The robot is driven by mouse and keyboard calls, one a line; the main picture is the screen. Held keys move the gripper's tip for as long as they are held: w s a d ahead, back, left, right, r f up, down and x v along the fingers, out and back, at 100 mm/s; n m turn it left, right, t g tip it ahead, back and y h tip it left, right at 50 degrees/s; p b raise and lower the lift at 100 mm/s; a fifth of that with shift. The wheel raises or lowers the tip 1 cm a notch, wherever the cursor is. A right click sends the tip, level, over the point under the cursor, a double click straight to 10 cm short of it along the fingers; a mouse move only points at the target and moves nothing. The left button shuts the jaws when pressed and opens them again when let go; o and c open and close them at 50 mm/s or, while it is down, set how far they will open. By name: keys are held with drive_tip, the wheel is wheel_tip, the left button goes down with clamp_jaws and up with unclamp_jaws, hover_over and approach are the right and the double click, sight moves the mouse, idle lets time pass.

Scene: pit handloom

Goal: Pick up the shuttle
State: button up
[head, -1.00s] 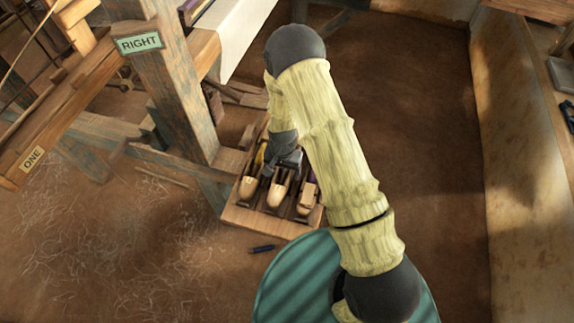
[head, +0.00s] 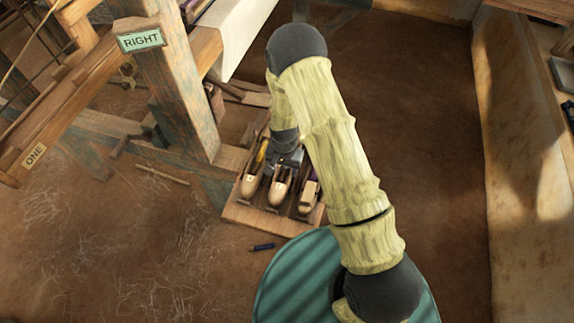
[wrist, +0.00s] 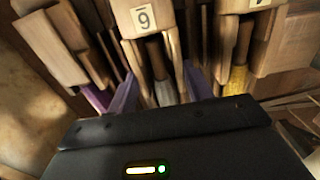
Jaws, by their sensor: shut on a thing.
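Three pale wooden shuttles lie side by side in a wooden tray (head: 262,222) on the floor. The middle shuttle (head: 278,191) is under my gripper (head: 287,164), which hides its far part in the head view. In the wrist view, my gripper (wrist: 160,88) has its two bluish-purple fingers on either side of this shuttle (wrist: 143,20), whose label reads as 9 or an upside-down 6. It is shut on this shuttle. The shuttle still sits among the others, and I see no clear gap under it.
A shuttle with yellow yarn (head: 251,184) lies to the left and one with purple yarn (head: 309,194) to the right, both close by. The loom post (head: 180,90) stands left of the tray. A small blue object (head: 262,247) lies on the floor.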

drive_tip(key=shift+r, duration=0.2)
wheel_tip(320, 180, up, 10)
drive_tip(key=b, duration=0.1)
drive_tip(key=shift+f, duration=0.15)
idle(0.6)
drive_tip(key=w+d+r+n+p, duration=0.1)
drive_tip(key=d+r+n+p, duration=0.3)
drive_tip(key=d+r+p, duration=0.6)
drive_tip(key=d+p, duration=0.3)
drive_tip(key=p, duration=0.4)
drive_tip(key=shift+w+d+p, duration=0.15)
drive_tip(key=shift+p, duration=0.2)
drive_tip(key=shift+r, duration=0.1)
